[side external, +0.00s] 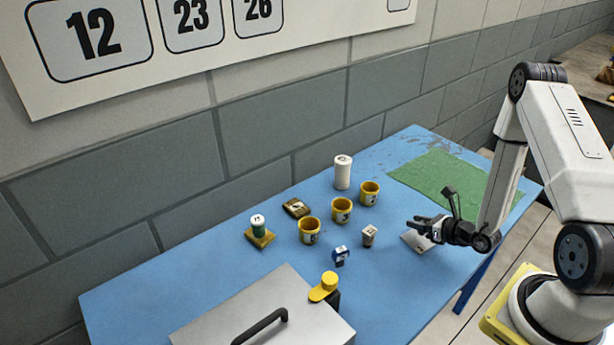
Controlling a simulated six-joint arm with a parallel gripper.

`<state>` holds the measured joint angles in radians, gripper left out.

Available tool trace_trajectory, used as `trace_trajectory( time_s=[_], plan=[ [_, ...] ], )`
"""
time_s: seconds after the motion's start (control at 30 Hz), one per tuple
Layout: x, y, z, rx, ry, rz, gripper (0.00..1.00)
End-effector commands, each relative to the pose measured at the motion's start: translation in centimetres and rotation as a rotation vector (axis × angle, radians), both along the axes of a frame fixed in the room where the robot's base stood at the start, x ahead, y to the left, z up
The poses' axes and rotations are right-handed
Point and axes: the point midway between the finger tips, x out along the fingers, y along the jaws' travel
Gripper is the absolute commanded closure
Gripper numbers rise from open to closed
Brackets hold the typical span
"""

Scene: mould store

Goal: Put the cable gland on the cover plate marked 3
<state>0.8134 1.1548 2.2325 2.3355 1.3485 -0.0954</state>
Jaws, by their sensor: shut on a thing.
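My gripper (424,227) is at the right of the blue table, low over a grey plate (412,243). It is shut on a small dark thing with a white label (436,235); the jaws hide most of it, and I cannot tell for sure that it is the cable gland. The marks on the plates are too small to read.
Several yellow cups (309,231) and a white cylinder (342,172) stand mid-table. A blue item (340,256) and a small brown item (369,234) stand left of my gripper. A grey lidded box (265,312) is in front. A green mat (448,177) lies clear behind.

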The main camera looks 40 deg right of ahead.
Motion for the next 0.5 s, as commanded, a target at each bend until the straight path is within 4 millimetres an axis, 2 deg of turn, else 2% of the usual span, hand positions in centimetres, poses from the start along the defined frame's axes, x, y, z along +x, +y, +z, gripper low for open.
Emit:
trace_trajectory(
  time_s=[0.2,0.5],
  plan=[
    [0.0,0.0,-1.7,0.000,0.000,0.000,1.00],
    [0.0,0.0,-1.9,0.000,-0.001,0.000,1.00]
  ],
)
